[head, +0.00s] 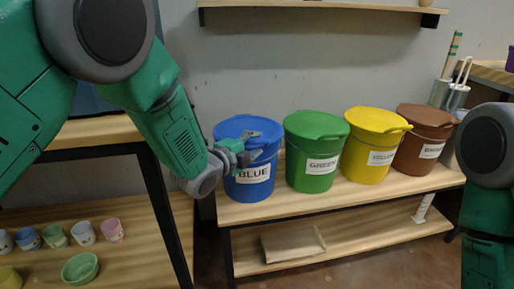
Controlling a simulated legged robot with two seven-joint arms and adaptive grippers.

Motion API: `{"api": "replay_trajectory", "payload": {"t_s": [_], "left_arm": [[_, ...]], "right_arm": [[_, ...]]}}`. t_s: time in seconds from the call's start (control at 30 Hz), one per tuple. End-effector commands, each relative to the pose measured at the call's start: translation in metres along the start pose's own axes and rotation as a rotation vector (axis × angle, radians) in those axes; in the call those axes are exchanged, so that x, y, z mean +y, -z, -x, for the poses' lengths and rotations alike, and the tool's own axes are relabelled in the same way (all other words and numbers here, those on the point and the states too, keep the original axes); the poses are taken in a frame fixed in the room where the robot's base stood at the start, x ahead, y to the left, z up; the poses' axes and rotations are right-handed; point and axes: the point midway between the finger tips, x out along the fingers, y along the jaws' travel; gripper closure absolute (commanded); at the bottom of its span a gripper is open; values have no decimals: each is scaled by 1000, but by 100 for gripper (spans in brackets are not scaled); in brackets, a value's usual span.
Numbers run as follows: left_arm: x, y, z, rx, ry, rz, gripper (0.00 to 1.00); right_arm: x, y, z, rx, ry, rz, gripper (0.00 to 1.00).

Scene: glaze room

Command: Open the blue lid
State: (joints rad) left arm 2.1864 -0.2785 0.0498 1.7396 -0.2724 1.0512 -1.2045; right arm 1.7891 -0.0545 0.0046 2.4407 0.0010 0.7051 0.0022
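A blue bucket (250,188) labelled BLUE stands at the left end of the wooden bench in the head view. Its blue lid (240,126) sits on top. My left gripper (254,142) comes in from the left and is at the front right of the lid's rim, overlapping it in the picture. Its fingers look spread apart. I cannot tell whether they touch the lid. My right arm shows at the right edge, and its gripper is out of the picture.
Lidded green (314,150), yellow (372,145) and brown (420,138) buckets stand in a row to the right. A metal container (455,98) with sticks stands behind the brown one. Small cups and a green bowl (80,268) are on the lower left shelf. A board (292,244) lies below the bench.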

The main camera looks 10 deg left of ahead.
Motion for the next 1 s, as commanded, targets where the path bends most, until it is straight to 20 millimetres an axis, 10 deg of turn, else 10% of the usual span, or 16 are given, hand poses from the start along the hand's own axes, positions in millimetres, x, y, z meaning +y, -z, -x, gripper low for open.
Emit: {"api": "replay_trajectory", "payload": {"t_s": [0.4,0.5,1.0], "left_arm": [[-1,1,-11,0,0,-1,69],[-1,1,-10,0,0,-1,100],[-11,-4,-5,-3,-25,22,100]], "right_arm": [[0,0,-3,0,0,0,60],[0,0,-3,0,0,0,60],[0,1,12,0,0,0,60]]}}
